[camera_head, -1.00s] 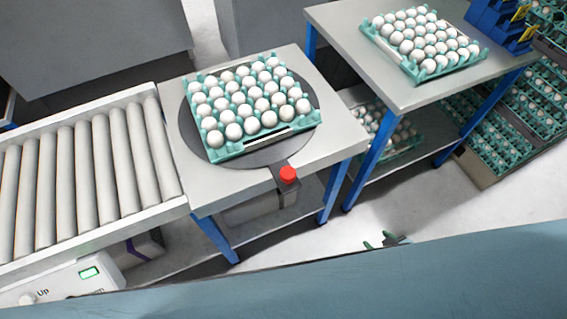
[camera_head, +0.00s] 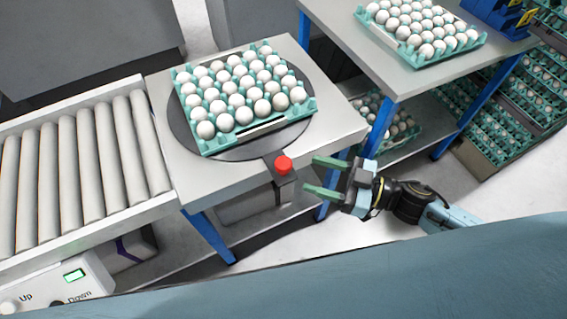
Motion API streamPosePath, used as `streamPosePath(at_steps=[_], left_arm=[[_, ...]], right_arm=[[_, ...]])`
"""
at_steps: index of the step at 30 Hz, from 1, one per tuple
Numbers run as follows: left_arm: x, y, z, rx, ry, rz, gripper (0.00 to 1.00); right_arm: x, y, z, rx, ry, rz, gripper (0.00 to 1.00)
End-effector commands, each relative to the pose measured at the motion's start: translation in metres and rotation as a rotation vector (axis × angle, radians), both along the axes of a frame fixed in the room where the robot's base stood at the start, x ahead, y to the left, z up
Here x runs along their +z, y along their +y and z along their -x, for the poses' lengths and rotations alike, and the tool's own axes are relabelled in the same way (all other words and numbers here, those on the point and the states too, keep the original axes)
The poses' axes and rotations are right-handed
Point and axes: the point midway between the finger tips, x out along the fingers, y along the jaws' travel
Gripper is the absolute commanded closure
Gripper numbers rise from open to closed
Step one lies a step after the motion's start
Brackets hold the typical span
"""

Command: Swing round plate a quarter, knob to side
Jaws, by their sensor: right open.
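The round plate (camera_head: 183,134) is a dark grey disc on a light table. A teal tray of white eggs (camera_head: 211,146) sits on it. The plate's red knob (camera_head: 284,164) stands on a short dark arm at the plate's front edge, over the table's front edge, facing me. My right gripper (camera_head: 322,177) is open and empty, just right of the knob. Its two green fingers point left toward the knob, apart from it. My left gripper is not in view.
A roller conveyor (camera_head: 78,165) adjoins the table on the left. A second table (camera_head: 342,32) with another egg tray (camera_head: 407,61) stands at the right. A control box with Up and Down buttons (camera_head: 58,301) is at lower left. Stacked egg trays (camera_head: 489,128) stand at far right.

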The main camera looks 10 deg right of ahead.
Motion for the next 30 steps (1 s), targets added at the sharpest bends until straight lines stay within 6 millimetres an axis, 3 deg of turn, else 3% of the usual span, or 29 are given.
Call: streamPosePath(at_steps=[6,12,25,30], left_arm=[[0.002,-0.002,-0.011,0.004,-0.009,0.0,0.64],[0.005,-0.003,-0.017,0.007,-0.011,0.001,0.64],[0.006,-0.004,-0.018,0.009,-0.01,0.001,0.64],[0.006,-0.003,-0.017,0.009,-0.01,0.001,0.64]], right_arm=[[0.0,0.04,-0.024,-0.001,-0.004,-0.002,0.47],[0.0,0.064,-0.038,-0.002,-0.001,0.0,0.47],[-0.001,0.072,-0.042,-0.002,0.001,0.001,0.47],[-0.001,0.071,-0.042,-0.003,0.001,0.001,0.69]])
